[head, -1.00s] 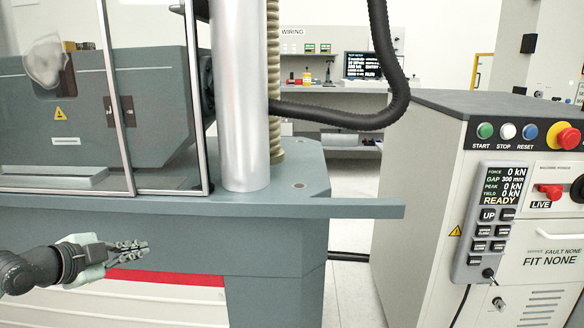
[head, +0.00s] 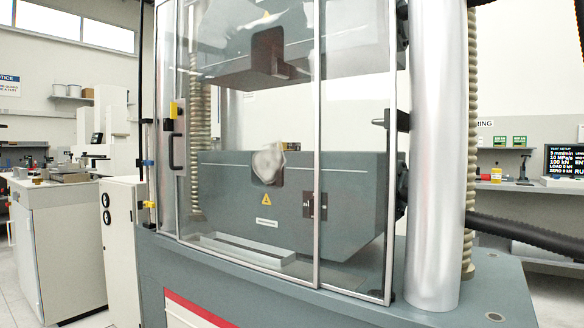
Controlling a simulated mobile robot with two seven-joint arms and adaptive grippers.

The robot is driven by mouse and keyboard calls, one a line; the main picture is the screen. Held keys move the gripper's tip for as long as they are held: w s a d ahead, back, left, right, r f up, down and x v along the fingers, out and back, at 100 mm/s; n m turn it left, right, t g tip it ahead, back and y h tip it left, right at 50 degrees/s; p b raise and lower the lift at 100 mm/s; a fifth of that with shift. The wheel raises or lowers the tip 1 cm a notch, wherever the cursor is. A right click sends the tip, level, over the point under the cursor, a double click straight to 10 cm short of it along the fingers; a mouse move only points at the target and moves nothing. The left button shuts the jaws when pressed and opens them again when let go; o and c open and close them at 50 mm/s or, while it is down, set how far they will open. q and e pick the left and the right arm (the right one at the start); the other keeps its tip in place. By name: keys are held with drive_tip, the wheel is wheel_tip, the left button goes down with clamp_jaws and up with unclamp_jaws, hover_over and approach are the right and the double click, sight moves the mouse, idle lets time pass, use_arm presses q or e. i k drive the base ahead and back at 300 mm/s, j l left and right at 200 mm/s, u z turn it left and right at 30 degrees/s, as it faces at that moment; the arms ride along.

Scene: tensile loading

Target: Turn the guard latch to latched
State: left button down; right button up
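The clear guard (head: 290,110) stands across the front of the testing machine, with thin metal frames. A black upright handle (head: 171,151) is on its left part, with a small yellow and black fitting (head: 173,110) above it. A dark fitting (head: 397,120) sticks out at the guard's right edge, beside the silver column. I cannot tell for sure which fitting is the guard latch, or its position. Neither gripper is in view.
The silver column (head: 436,150) stands right of the guard, on the grey machine base (head: 345,308). A pale crumpled-looking patch (head: 268,163) shows through or on the glass. A white cabinet (head: 60,235) stands at left. A black hose (head: 525,232) runs at right.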

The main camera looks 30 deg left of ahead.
sight(175, 111)
drive_tip(key=i+j+u, duration=0.15)
drive_tip(key=j, duration=0.3)
drive_tip(key=i+j+u, duration=0.2)
drive_tip(key=j, duration=0.25)
drive_tip(key=i+j+u, duration=0.15)
drive_tip(key=j, duration=0.3)
drive_tip(key=i+j+u, duration=0.2)
drive_tip(key=j, duration=0.15)
